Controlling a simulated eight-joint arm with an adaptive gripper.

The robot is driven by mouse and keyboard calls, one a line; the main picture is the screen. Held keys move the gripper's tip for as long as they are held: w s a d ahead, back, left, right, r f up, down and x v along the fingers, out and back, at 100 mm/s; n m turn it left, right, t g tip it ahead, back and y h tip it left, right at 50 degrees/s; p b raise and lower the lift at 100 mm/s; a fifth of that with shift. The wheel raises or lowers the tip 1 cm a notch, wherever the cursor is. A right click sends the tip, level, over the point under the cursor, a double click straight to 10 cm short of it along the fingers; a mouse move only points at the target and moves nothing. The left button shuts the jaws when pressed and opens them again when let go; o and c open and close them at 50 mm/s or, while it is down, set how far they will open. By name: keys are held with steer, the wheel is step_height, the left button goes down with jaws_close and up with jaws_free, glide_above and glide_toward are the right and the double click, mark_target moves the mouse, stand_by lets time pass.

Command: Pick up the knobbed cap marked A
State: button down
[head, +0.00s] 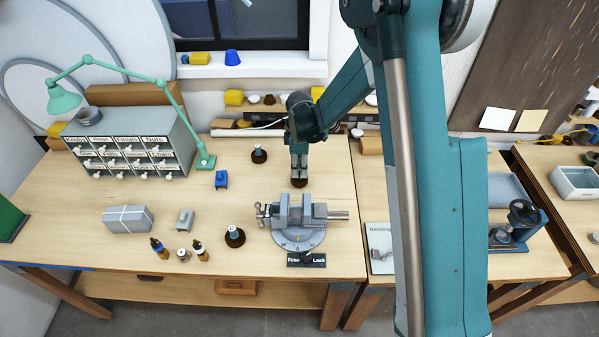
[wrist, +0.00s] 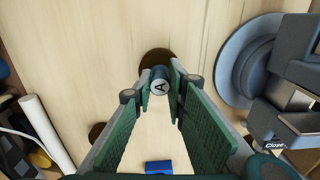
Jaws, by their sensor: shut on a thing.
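The knobbed cap marked A (wrist: 158,87) is between my fingertips in the wrist view, with the letter on its blue-grey knob facing the camera. Its round dark brown base (wrist: 155,58) shows beyond the fingers. In the head view the brown base (head: 299,184) shows right below my gripper (head: 299,173), behind the vise. My gripper points down and is shut on the knob; it also shows in the wrist view (wrist: 160,82). The knob is mostly hidden by the fingers in the head view. I cannot tell whether the base touches the bench.
A grey vise (head: 300,213) on a round base stands close in front of my gripper. Similar knobbed caps stand at the left (head: 259,155) and front left (head: 235,237). A small blue block (head: 221,180) lies left. A drawer cabinet (head: 130,145) and green lamp (head: 65,100) stand further left.

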steer(key=shift+r+b, duration=0.6)
steer(key=shift+r, duration=3.65)
